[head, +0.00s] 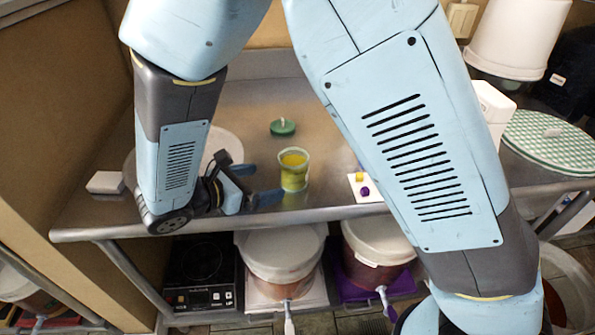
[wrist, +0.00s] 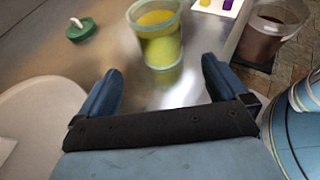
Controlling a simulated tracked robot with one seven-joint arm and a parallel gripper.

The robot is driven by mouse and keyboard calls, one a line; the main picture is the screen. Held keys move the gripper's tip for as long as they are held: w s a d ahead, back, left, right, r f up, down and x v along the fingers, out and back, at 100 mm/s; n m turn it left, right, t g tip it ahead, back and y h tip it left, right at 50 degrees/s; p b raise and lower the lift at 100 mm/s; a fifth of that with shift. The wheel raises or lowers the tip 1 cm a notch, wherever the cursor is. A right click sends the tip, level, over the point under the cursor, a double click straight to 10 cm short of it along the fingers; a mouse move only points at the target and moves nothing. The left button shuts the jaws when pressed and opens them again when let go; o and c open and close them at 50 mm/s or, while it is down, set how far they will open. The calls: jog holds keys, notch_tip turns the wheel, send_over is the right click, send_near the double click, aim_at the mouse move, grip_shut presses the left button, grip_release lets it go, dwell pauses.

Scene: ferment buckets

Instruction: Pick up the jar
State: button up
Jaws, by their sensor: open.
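The jar (head: 293,170) is a small clear container with yellow contents. It stands upright on the metal table (head: 330,114), near its front edge. In the wrist view the jar (wrist: 158,38) is ahead of the fingers, near the top middle. My gripper (head: 262,184) is to the left of the jar in the head view, its fingers pointing toward it. In the wrist view my gripper (wrist: 160,80) is open with nothing between its fingers. The jar is beyond the fingertips and not touched.
A green lid with a knob (head: 283,127) lies behind the jar. A white card with coloured spots (head: 366,188) is to its right. A white round thing (head: 222,146) is partly hidden behind my arm. Lidded buckets (head: 283,250) stand below the table edge.

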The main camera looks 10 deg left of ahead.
aim_at(294, 174)
jog(key=x, duration=1.1)
jog(key=shift+w+d+f, duration=0.1)
jog(key=shift+w+f, duration=0.05)
jog(key=shift+w, duration=0.05)
jog(key=c, duration=1.3)
